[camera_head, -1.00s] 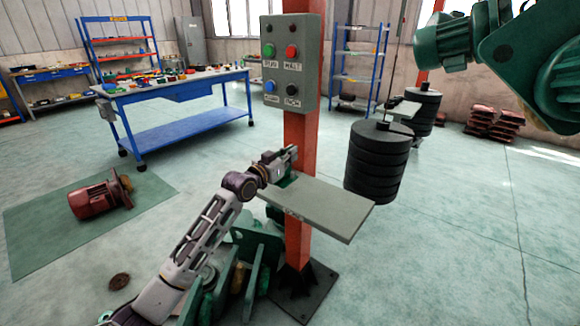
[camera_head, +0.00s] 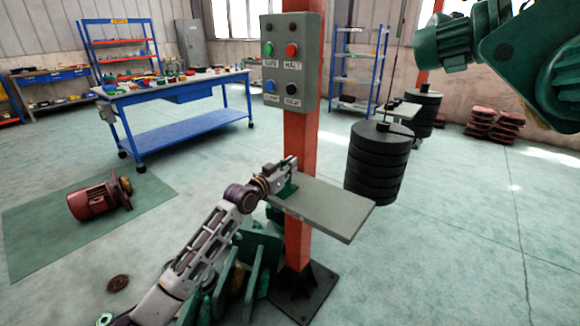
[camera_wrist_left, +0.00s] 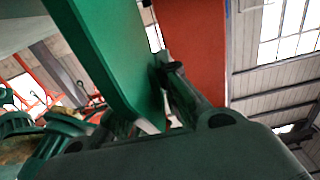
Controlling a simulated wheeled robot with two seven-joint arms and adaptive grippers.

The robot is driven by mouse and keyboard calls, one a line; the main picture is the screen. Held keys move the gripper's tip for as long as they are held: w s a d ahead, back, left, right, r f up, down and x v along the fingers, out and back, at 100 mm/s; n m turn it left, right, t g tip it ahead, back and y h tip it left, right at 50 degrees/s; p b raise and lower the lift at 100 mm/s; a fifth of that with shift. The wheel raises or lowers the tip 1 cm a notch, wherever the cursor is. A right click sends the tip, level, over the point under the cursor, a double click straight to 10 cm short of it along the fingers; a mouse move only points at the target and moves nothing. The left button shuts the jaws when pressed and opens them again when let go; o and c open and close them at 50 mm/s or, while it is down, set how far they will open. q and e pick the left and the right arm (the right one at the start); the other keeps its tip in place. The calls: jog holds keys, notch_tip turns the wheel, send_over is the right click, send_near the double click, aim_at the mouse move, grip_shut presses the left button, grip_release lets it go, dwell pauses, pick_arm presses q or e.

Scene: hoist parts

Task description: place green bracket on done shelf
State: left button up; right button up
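The done shelf (camera_head: 335,212) is a flat grey plate on the orange post. A small green bracket (camera_head: 284,190) is at the shelf's left end, partly hidden by my gripper. My left gripper (camera_head: 282,176) is around the bracket, close above the plate. In the left wrist view the bracket (camera_wrist_left: 105,55) is a large green plate between the fingers (camera_wrist_left: 150,105), and they look closed on it. Whether the bracket touches the shelf is not clear. My right gripper is not in view.
A control box (camera_head: 290,62) hangs on the orange post (camera_head: 299,150) behind the shelf. Black stacked weights (camera_head: 378,165) hang right of it. Several green parts (camera_head: 255,262) lie below my left arm. A blue workbench (camera_head: 180,95) and red motor (camera_head: 95,200) are at left.

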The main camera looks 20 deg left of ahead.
pick_arm(q)
jog(key=o, duration=0.4)
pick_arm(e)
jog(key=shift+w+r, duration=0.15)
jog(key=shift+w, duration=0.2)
pick_arm(q)
jog(key=shift+r, duration=0.15)
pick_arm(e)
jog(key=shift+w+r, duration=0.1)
pick_arm(q)
jog(key=shift+p+v, duration=0.35)
jog(key=shift+v, duration=4.55)
jog(key=shift+p+v, duration=0.35)
jog(key=shift+v, duration=0.75)
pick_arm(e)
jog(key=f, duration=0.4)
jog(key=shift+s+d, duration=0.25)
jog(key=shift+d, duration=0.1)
